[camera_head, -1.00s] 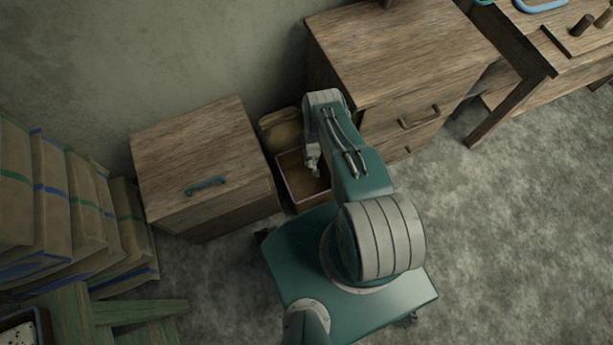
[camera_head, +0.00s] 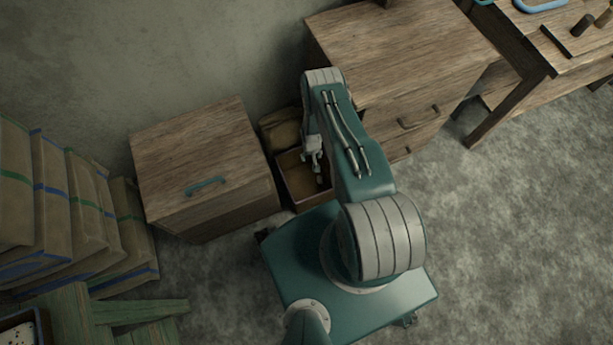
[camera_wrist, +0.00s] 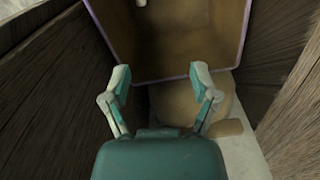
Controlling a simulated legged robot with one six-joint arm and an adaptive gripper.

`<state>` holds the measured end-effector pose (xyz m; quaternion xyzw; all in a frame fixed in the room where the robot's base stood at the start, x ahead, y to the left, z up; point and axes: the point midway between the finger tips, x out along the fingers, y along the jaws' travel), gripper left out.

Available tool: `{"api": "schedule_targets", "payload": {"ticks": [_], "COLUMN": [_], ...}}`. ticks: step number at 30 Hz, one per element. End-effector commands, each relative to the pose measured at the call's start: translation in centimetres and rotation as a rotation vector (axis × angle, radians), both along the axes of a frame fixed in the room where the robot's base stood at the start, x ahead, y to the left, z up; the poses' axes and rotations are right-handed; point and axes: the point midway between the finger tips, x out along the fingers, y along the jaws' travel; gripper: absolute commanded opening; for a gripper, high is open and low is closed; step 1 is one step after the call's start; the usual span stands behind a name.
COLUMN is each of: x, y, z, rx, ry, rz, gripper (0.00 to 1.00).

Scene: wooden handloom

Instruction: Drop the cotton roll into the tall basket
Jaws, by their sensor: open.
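The tall basket (camera_head: 298,196) is an open, box-like container with a pale purple rim, on the floor between two wooden cabinets. Its open top and tan inside fill the upper wrist view (camera_wrist: 245,22). A small white piece, which looks like the cotton roll (camera_wrist: 141,2), shows inside the basket, cut off by the top edge of the wrist view. A small pale spot inside the basket in the head view may be the same piece. My gripper (camera_wrist: 161,74) is open and empty, its fingertips by the basket's near rim in the wrist view. In the head view, my gripper (camera_head: 316,162) is over the basket.
A low cabinet (camera_head: 200,150) stands left of the basket and a taller drawer cabinet (camera_head: 400,50) right, leaving a narrow gap. A tan sack-like object (camera_head: 280,130) sits behind the basket. Sacks (camera_head: 85,205) lean at the left. Floor is clear at the right.

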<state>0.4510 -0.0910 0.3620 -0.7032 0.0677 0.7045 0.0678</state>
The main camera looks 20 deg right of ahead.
Motion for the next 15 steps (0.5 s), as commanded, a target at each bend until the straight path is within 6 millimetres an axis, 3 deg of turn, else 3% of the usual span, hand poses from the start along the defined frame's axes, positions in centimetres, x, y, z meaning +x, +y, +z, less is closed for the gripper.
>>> {"api": "schedule_targets", "payload": {"ticks": [9, 15], "x": [0.1, 0.0], "y": [0.0, 0.0], "z": [5.3, 7.1], "rx": [0.000, 0.000], "ry": [-0.001, 0.001], "rz": [0.000, 0.000], "gripper": [0.77, 0.77]}}
